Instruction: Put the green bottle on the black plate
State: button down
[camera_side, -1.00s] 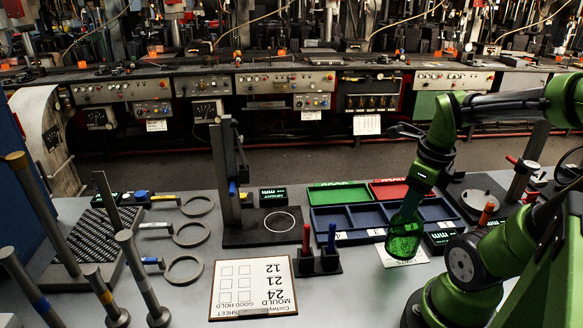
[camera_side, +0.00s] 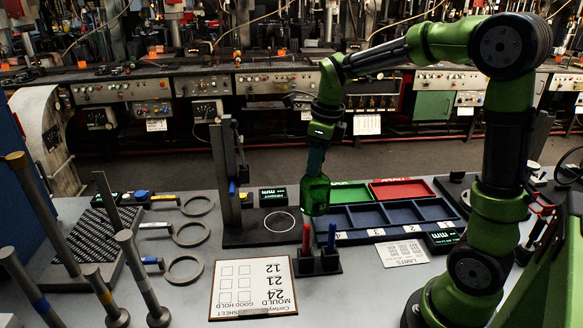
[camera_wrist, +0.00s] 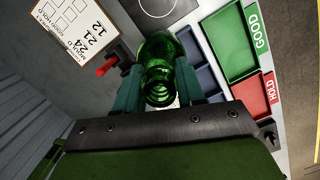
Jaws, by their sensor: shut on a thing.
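The green bottle (camera_side: 315,196) is upright in my gripper (camera_side: 316,172), held above the table beside the left end of the blue tray. In the wrist view the bottle (camera_wrist: 161,75) sits between the two fingers of my gripper (camera_wrist: 158,88), its neck opening toward the camera. The black plate (camera_side: 245,234) with a white circle lies on the table just left of the bottle in the side view. In the wrist view the plate (camera_wrist: 133,12) shows beyond the bottle, part of its circle in sight.
The blue compartment tray (camera_side: 385,217), green tray (camera_side: 340,194) and red tray (camera_side: 400,189) lie right of the plate. A dark upright gauge stand (camera_side: 229,165) rises at the plate's back left. Red and blue markers (camera_side: 331,237) stand in front, beside a mould sheet (camera_side: 253,287).

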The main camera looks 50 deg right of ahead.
jog(key=w+a+r, duration=0.3)
jog(key=w, duration=0.6)
notch_tip(320, 180, down, 10)
dwell(0.3)
jog(key=shift+f, duration=0.1)
jog(key=c, duration=0.7)
grip_release()
